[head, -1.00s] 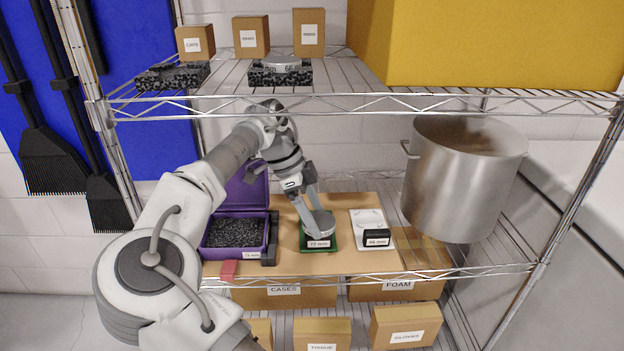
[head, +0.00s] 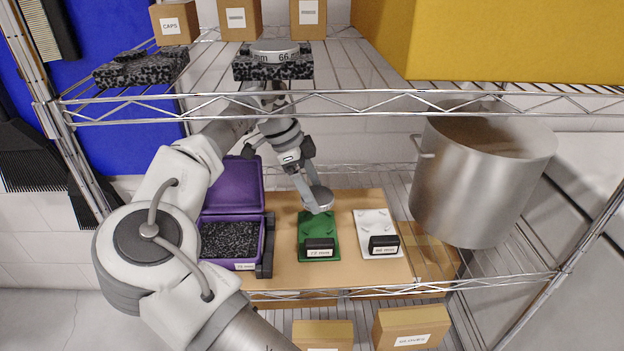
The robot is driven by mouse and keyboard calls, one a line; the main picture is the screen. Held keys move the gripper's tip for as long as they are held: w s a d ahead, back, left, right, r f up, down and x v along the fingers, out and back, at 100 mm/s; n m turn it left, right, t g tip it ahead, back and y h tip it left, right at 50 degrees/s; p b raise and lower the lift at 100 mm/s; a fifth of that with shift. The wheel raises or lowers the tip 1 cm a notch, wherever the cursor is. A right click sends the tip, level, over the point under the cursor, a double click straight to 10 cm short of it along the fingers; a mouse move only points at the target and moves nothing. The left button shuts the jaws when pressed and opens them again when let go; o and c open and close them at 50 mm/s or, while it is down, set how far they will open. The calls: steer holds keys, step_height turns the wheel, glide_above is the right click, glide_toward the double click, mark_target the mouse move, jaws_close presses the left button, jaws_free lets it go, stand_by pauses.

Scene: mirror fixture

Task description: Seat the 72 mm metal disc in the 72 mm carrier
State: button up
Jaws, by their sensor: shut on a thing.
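My gripper (head: 317,207) is shut on a shiny metal disc (head: 322,195), which looks tilted, with one finger in front of it. The disc is at the back edge of the green carrier (head: 318,246), apparently above it; whether they touch I cannot tell. The green carrier lies on the brown board, with small raised parts on its face and a black block labelled 72 mm at its front. Its face is mostly bare. A white carrier (head: 374,222) with a similar black labelled block, apparently 66 mm, lies to its right.
An open purple case (head: 267,228) with dark foam stands left of the green carrier. A large steel pot (head: 470,185) stands at right. The upper shelf's front rail (head: 350,108) runs above my gripper. Another disc (head: 274,50) rests on foam there, with boxes behind.

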steer(key=shift+w, duration=0.4)
steer(key=shift+f, duration=0.15)
steer(key=b, duration=0.3)
glide_above(319, 224)
steer(key=a, duration=0.2)
steer(key=shift+w+d+f, duration=0.1)
steer(key=shift+d+f, duration=0.05)
steer(key=shift+f, duration=1.1)
steer(key=shift+d+f, duration=0.1)
steer(key=shift+f, duration=1.15)
steer(key=shift+f+b, duration=0.4)
steer(key=shift+f, duration=0.05)
steer(key=shift+f+b, duration=0.65)
steer(key=shift+b, duration=0.85)
steer(key=o, duration=1.2)
steer(key=shift+o, duration=0.2)
steer(key=shift+r+p, duration=0.75)
steer(key=shift+r, duration=0.8)
